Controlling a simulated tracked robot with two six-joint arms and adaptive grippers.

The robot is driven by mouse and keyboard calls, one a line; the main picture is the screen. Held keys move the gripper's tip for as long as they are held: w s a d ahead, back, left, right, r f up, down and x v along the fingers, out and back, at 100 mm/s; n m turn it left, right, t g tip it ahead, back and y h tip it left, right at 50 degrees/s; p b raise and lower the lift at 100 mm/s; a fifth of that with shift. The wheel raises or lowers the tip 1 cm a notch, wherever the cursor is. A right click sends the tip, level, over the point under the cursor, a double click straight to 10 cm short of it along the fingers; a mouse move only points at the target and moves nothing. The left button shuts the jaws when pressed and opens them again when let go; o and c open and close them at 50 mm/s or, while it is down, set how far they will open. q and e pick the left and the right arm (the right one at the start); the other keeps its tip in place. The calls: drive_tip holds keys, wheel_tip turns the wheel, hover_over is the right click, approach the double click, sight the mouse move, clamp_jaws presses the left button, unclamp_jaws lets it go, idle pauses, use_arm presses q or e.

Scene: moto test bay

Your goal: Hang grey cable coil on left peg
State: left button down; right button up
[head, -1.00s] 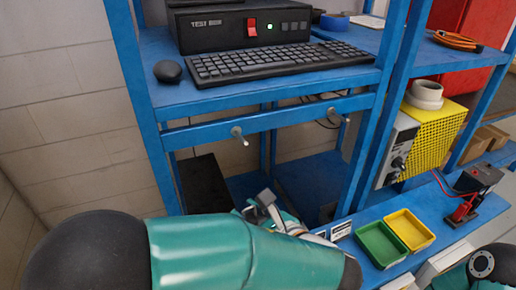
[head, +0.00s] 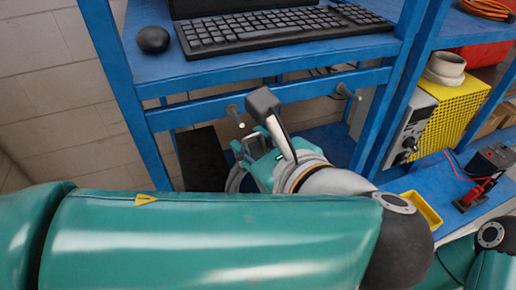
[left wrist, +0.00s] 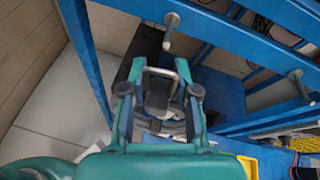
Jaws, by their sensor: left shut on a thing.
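The grey cable coil (head: 235,180) hangs from my left gripper (head: 247,150) below the blue crossbar; much of it is hidden behind the gripper. In the left wrist view, my left gripper (left wrist: 160,98) is shut on the coil (left wrist: 165,126), whose grey strands show between the fingers. The left peg (head: 235,114) sticks out from the crossbar, just above and slightly left of the gripper in the head view. It also shows in the left wrist view (left wrist: 170,28), above the gripper. The coil is apart from the peg. My right gripper is not in view.
A second peg (head: 346,91) stands farther right on the same crossbar (head: 195,116). Above is a shelf with a keyboard (head: 270,28) and a mouse (head: 152,39). A yellow tray (head: 421,210) and a red-black clamp device (head: 475,190) sit on the bench to the right.

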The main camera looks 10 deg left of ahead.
sight(238, 119)
use_arm(q)
drive_tip(key=shift+w+a+f+b, duration=0.1)
drive_tip(key=shift+w+a+b, duration=0.2)
drive_tip(key=shift+w+a, duration=0.45)
drive_tip(key=shift+w+a+f+b, duration=0.1)
drive_tip(key=shift+w+a+b, duration=0.3)
drive_tip(key=shift+w, duration=0.65)
drive_tip(key=shift+w+a+f+b, duration=0.1)
drive_tip(key=shift+w+a+b, duration=0.05)
drive_tip(key=shift+w+a, duration=0.65)
drive_tip(key=shift+w+a+f, duration=0.1)
drive_tip(key=shift+w, duration=0.25)
drive_tip(key=shift+f, duration=0.1)
drive_tip(key=shift+f, duration=0.1)
drive_tip(key=shift+a+f, duration=0.1)
drive_tip(key=shift+f, duration=0.1)
drive_tip(key=c, duration=1.1)
unclamp_jaws()
drive_tip(key=shift+o, duration=1.3)
drive_tip(key=shift+w, duration=0.15)
drive_tip(key=shift+o, duration=0.3)
drive_tip(key=shift+w+a+f, duration=0.15)
drive_tip(key=shift+w, duration=0.1)
